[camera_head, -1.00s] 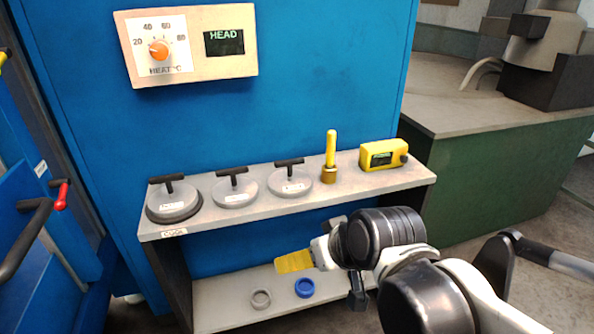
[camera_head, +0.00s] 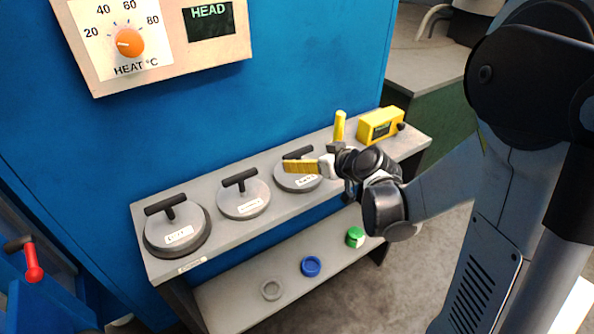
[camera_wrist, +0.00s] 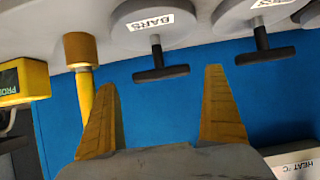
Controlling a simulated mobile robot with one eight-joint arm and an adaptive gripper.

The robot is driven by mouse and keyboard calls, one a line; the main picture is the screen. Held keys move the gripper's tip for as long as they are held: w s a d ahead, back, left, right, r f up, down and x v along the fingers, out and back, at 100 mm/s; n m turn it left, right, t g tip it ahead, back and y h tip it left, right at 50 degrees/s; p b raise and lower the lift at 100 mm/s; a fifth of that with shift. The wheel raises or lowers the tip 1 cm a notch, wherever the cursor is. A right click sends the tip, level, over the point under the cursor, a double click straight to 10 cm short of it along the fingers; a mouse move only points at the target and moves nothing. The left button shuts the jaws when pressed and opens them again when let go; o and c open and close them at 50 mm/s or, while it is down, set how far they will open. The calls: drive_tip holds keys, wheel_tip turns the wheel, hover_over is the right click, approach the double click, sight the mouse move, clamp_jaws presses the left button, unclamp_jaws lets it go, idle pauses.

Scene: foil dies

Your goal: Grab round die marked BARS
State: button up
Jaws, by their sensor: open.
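The round grey die marked BARS (camera_wrist: 150,20) shows at the top of the wrist view, its black T-handle (camera_wrist: 161,73) pointing down in the picture. In the head view this die (camera_head: 290,183) is the rightmost of three on the upper shelf, partly behind my gripper (camera_head: 287,166). My gripper has yellow fingers; it is open and empty. In the wrist view its fingertips (camera_wrist: 158,78) lie on either side of the T-handle in the picture, apart from it. The depth left between them is hard to tell.
Two similar dies, the middle one (camera_head: 244,202) and the left one (camera_head: 178,234) on a dark plate, share the shelf. A yellow-handled tool (camera_head: 339,127) and a yellow box (camera_head: 378,126) stand to the right. A blue panel rises behind.

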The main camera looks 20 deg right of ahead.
sight(301, 154)
drive_tip(key=b+x, duration=0.2)
drive_tip(key=x, duration=0.4)
drive_tip(key=shift+r, duration=0.2)
drive_tip(key=shift+c, duration=1.3)
drive_tip(key=c, duration=0.9)
